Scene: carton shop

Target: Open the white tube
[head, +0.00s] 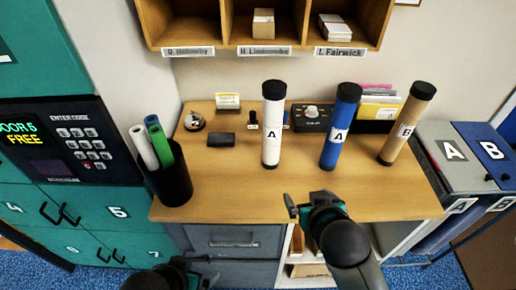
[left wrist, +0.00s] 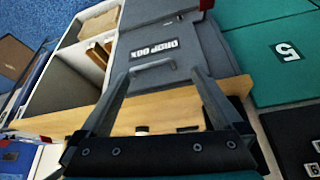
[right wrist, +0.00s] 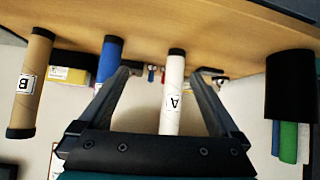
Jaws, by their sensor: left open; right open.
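The white tube (head: 273,128) stands upright on the wooden desk, with black caps at both ends and a label "A". It also shows between the fingers in the right wrist view (right wrist: 173,95), beyond them and apart. My right gripper (head: 305,205) is open and empty over the desk's front edge, in front of and to the right of the tube. My left gripper (head: 203,273) is low at the bottom of the head view, before the grey drawers. In the left wrist view its fingers (left wrist: 163,82) are spread with nothing held.
A blue tube (head: 338,130) and a brown tube (head: 407,124) stand right of the white tube. A black bin (head: 170,184) with rolls stands at the desk's left. Small desk items lie behind. The desk's (head: 240,195) front middle is clear. Cubbyholes hang above.

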